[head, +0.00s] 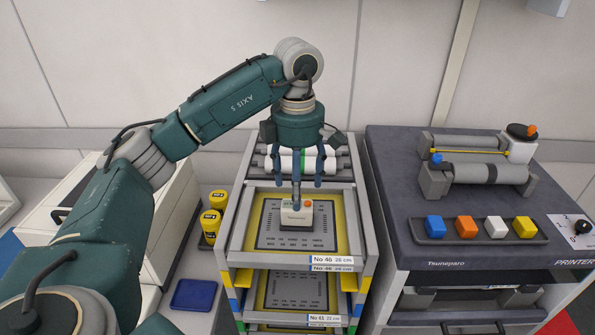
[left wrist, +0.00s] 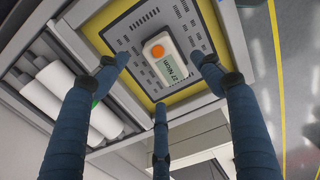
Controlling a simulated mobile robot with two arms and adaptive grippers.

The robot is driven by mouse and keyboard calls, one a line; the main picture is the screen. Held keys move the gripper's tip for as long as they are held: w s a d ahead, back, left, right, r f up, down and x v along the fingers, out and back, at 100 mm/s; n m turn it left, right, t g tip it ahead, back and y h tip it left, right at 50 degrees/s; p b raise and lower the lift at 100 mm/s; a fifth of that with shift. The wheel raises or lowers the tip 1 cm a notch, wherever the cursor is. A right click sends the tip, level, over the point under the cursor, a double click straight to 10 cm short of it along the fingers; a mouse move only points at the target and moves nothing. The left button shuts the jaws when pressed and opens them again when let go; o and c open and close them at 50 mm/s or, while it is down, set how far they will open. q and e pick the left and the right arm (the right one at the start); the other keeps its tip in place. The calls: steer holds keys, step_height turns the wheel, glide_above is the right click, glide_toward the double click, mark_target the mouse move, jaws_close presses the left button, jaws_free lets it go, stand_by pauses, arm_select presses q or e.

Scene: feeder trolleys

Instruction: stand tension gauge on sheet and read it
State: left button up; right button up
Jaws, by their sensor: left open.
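The tension gauge (head: 297,214), a small white block with an orange button, stands on the grey perforated sheet (head: 268,236) in its yellow frame. In the left wrist view the gauge (left wrist: 160,50) shows its display, which appears to read 27 N/cm; the sheet (left wrist: 140,31) lies around it. My left gripper (head: 299,184) hangs pointing down just over the gauge. Its three fingers are spread apart in the left wrist view (left wrist: 160,76), with the gauge visible between them and not gripped. My right gripper is not in view.
The feeder trolley (head: 236,215) holds more framed sheets below and white rollers (head: 296,163) behind. A printer (head: 468,258) with coloured blocks in a tray stands to the right. Yellow jars (head: 212,225) and a blue tray (head: 194,295) are to the left.

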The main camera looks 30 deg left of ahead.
arm_select(q)
step_height(320, 180, up, 6)
steer(key=shift+p, duration=0.3)
stand_by(0.4)
